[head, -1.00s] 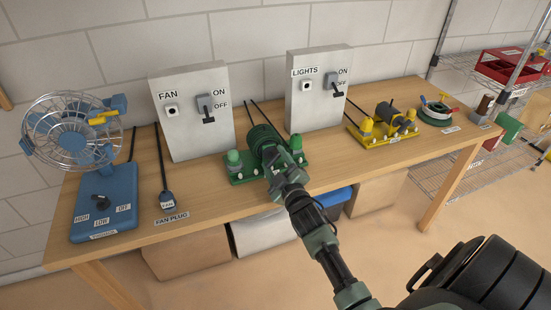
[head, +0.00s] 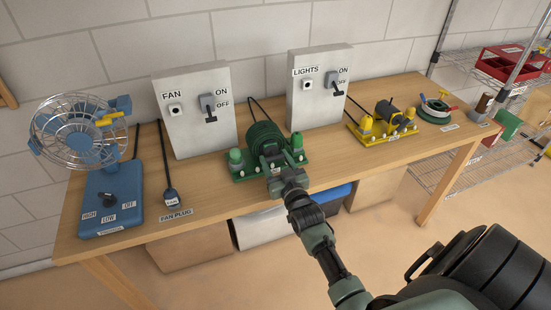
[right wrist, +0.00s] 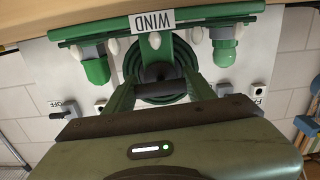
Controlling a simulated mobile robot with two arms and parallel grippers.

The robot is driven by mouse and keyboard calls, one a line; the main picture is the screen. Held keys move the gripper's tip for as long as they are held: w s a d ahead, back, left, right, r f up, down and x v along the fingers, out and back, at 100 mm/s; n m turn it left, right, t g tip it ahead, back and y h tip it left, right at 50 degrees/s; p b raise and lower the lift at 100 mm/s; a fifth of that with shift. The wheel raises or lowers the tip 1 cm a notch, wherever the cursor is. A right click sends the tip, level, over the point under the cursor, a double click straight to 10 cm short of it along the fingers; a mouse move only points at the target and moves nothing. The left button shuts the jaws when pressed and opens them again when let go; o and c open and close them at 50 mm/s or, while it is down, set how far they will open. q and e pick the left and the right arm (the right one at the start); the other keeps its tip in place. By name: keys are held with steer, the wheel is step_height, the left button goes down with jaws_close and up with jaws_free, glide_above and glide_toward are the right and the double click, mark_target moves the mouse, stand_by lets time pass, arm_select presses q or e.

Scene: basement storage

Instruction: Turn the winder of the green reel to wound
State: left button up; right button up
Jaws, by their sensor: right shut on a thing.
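The green reel (head: 263,138) stands on its green base in the middle of the wooden table, with a dark green coil wound on it. Its dark winder knob (right wrist: 157,72) shows in the right wrist view, behind the WIND label (right wrist: 152,20). My right gripper (head: 271,160) is at the front of the reel. In the right wrist view its two green fingers close on the winder from both sides. The gripper hides part of the reel's front in the head view. My left gripper is not in view.
A FAN switch box (head: 193,112) and a LIGHTS switch box (head: 318,90) stand behind the reel. A blue fan (head: 108,200) and the fan plug (head: 171,199) are to the left. A yellow reel (head: 385,121) is to the right. Bare table lies between plug and green reel.

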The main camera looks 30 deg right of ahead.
steer(key=shift+f+m, duration=0.1)
steer(key=shift+m, duration=0.3)
steer(key=o, duration=1.4)
steer(key=shift+s, duration=0.1)
steer(key=v, duration=0.7)
steer(key=shift+s+a+b, duration=0.1)
steer(key=shift+s+b, duration=0.25)
